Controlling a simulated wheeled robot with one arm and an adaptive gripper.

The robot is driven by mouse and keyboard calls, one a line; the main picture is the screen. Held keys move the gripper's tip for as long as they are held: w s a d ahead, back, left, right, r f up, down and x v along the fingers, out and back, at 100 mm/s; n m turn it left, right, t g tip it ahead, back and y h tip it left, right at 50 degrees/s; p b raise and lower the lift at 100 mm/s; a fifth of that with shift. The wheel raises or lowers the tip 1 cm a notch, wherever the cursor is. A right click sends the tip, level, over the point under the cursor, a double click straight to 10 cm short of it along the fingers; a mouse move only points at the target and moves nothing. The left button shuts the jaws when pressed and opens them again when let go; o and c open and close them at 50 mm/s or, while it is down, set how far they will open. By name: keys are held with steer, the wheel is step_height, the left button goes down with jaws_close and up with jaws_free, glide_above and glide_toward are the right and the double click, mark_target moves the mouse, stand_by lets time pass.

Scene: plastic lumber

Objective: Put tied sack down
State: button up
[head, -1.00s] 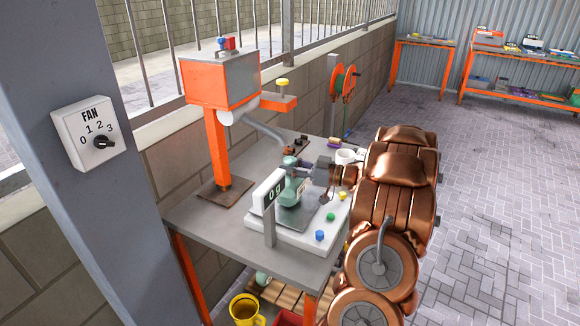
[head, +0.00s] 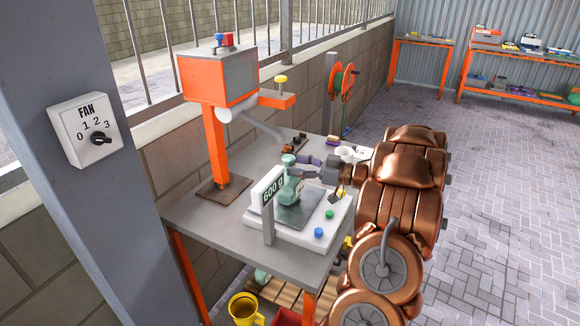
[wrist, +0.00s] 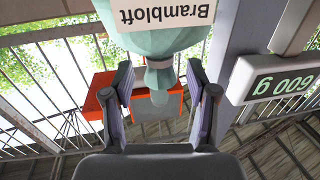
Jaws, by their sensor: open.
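The tied sack (head: 289,188) is pale green and stands upright on the dark plate of the white scale (head: 292,238). It also shows in the wrist view (wrist: 162,36), upside down, with a "Brambloft" label and a tied neck. My gripper (wrist: 160,98) is open, one finger to each side of the knotted top, with visible gaps. In the head view my gripper (head: 311,168) reaches in from the right at the height of the sack's top. The scale's display (head: 273,191) reads 600 g.
The grey table (head: 205,226) has free room at its front left. An orange post with a box (head: 218,80) stands behind the scale. A white mug (head: 346,153) and small items are at the table's far right. A yellow bucket (head: 246,309) sits below.

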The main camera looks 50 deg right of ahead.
steer(key=b+v, duration=0.2)
steer(key=v, duration=0.7)
steer(key=shift+s, duration=0.15)
stand_by(0.4)
